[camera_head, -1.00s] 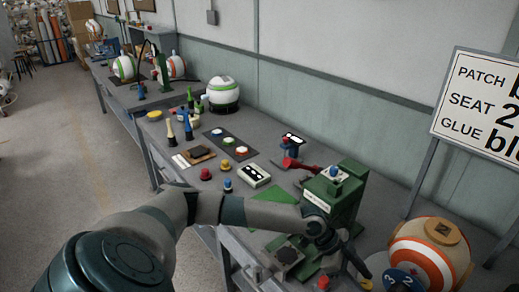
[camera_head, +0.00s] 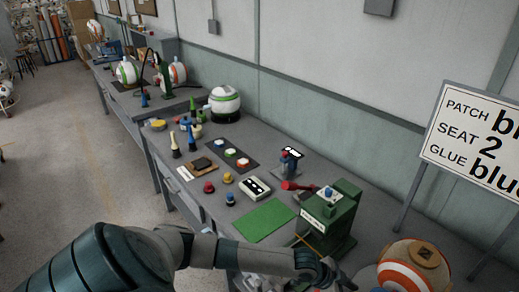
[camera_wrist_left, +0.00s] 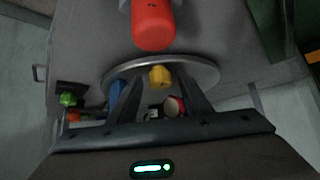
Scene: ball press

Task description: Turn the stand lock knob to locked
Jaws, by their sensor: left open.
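My left gripper (camera_head: 328,274) is at the bottom of the head view, in front of the green press (camera_head: 328,218) and left of the orange-and-white ball (camera_head: 408,268). In the left wrist view the gripper (camera_wrist_left: 158,84) is open. A small yellow piece (camera_wrist_left: 160,76) shows between its fingers, in front of a round metal rim (camera_wrist_left: 205,72). A red cylinder (camera_wrist_left: 152,25) lies just beyond the rim. I cannot tell which of these is the stand lock knob, or whether the fingers touch anything. The ball's lower part is cut off. My right gripper is out of view.
A sign (camera_head: 475,140) stands behind the ball. The green mat's top is clear.

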